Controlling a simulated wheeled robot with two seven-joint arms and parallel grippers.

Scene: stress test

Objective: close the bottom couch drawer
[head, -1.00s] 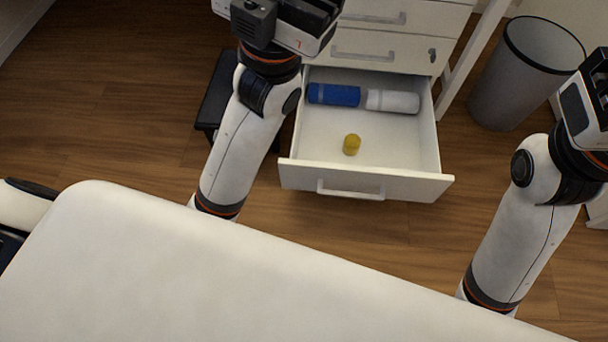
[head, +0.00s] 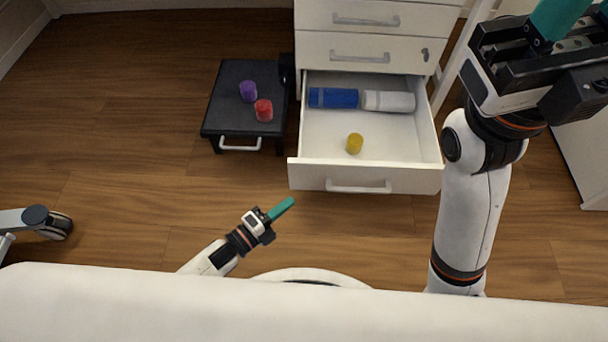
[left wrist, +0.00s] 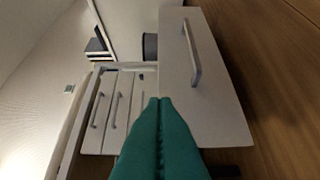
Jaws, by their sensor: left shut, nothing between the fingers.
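The bottom drawer (head: 405,178) of the white cabinet is pulled far out, its front panel facing me with a grey handle (head: 358,187). Inside lie a blue roll (head: 333,98), a white roll (head: 388,101) and a yellow cylinder (head: 354,144). My left gripper (head: 287,205) is shut and empty, low in front of the drawer's left front corner, with a small gap in the head view. In the left wrist view its teal fingertips (left wrist: 160,101) point toward the drawer front (left wrist: 215,95); contact is unclear. My right gripper (head: 575,15) is high at right, fingertips cut off.
The upper drawers (head: 375,50) are closed. A black step stool (head: 231,108) left of the open drawer carries a purple cylinder (head: 248,91) and a red cylinder (head: 264,110). A caster wheel (head: 55,224) stands at far left. The wooden floor before the drawer is clear.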

